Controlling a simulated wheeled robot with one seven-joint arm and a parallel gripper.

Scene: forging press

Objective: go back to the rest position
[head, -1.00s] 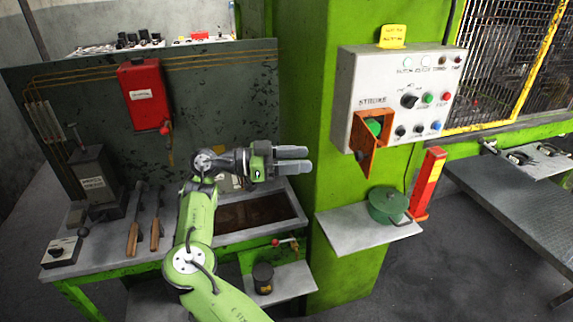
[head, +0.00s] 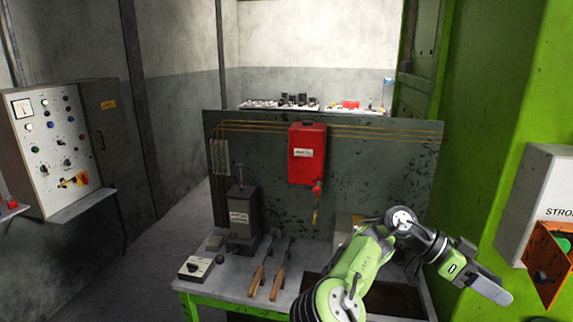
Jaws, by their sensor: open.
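My gripper (head: 484,284) is at the lower right, at the end of my green arm, in front of the green press column (head: 490,130). It points right and holds nothing that I can see. Its fingers overlap from this angle, so the gap between them is hard to see. It is apart from the white control box (head: 533,200) and its orange guard (head: 553,262) with a green button, which are cut by the right edge.
The workbench (head: 226,284) carries two wooden-handled tools (head: 270,270), a dark grey block-shaped device (head: 242,218) and a small switch box (head: 196,267). A red box (head: 307,152) hangs on the back panel. A control cabinet (head: 52,140) stands left. Floor (head: 135,275) left of the bench is clear.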

